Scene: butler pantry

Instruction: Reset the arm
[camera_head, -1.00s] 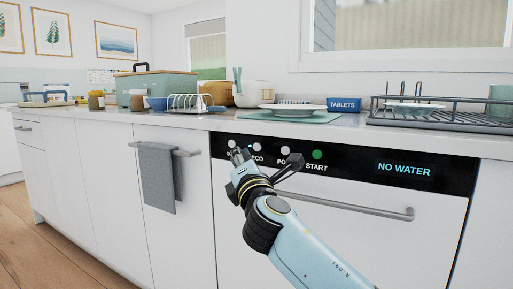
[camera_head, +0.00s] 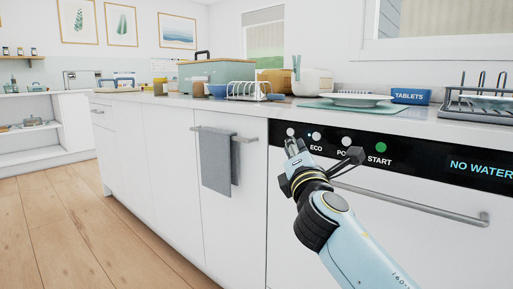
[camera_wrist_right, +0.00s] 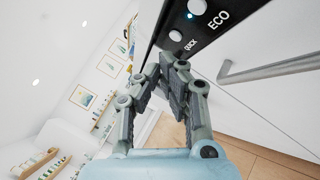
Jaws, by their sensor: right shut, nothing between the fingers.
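My right arm (camera_head: 345,225) reaches up to the dishwasher front from the lower right in the head view. It is light blue with black joints. Its gripper (camera_head: 293,146) is shut and empty, just in front of the left end of the black control panel (camera_head: 420,158). In the right wrist view the shut fingers (camera_wrist_right: 172,62) point toward the panel, near the QUICK and ECO labels. I cannot tell whether they touch it. A small blue light (camera_wrist_right: 190,16) glows by the ECO button (camera_wrist_right: 197,6). The panel display (camera_head: 478,167) reads NO WATER. My left gripper is not in view.
The dishwasher handle (camera_head: 420,205) runs below the panel. A grey towel (camera_head: 217,162) hangs on a cabinet bar to the left. The counter above holds a plate (camera_head: 345,100), a TABLETS box (camera_head: 411,96), and a toast rack (camera_head: 249,91). Wooden floor (camera_head: 75,235) is clear at left.

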